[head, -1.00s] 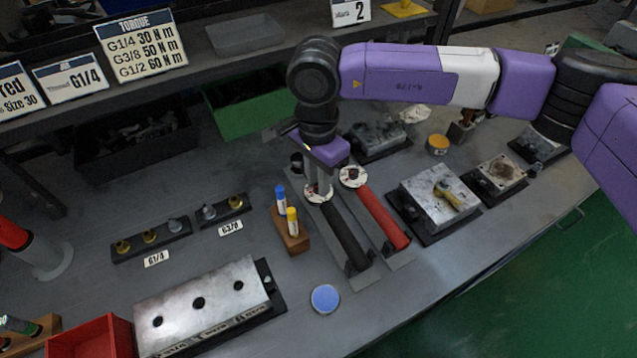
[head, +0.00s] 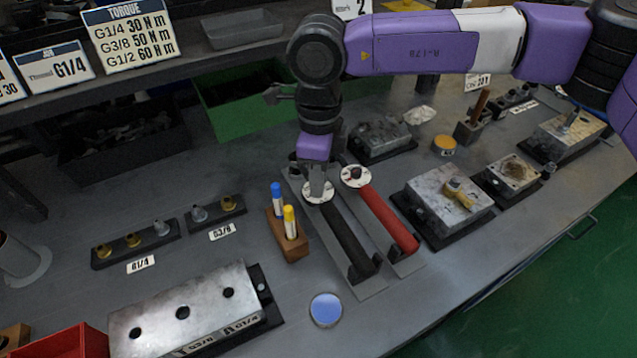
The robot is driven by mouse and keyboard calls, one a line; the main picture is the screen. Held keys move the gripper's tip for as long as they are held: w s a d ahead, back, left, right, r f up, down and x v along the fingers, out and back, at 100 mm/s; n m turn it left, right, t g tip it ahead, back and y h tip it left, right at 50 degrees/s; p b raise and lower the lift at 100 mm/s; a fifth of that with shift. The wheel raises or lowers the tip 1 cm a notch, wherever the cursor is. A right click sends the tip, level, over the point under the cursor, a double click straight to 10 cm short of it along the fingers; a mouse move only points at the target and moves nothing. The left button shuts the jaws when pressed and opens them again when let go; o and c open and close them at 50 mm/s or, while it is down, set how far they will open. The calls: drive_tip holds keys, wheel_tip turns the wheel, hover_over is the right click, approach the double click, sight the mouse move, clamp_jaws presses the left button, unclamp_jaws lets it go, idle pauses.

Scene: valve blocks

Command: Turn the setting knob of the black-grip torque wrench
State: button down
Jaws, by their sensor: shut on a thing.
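The black-grip torque wrench (head: 346,237) lies on its grey holder on the bench, its grip end toward the front. A round white dial (head: 308,197) sits at its far end, and the setting knob there is mostly hidden by my gripper. My gripper (head: 317,186) points down over that dial and is shut on the knob.
A wooden block (head: 290,243) with blue and yellow markers stands close to the left. A metal valve block (head: 449,199) sits to the right. A blue disc (head: 326,310) lies in front. A sign (head: 130,35) lists torque values; another (head: 54,66) reads G1/4.

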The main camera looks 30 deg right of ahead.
drive_tip(key=m+b, duration=0.2)
drive_tip(key=m, duration=0.2)
drive_tip(key=shift+m, duration=0.4)
idle(0.4)
drive_tip(key=c, duration=1.3)
unclamp_jaws()
wheel_tip(320, 180, up, 8)
drive_tip(key=shift+d+f, duration=0.1)
drive_tip(key=shift+s, duration=0.1)
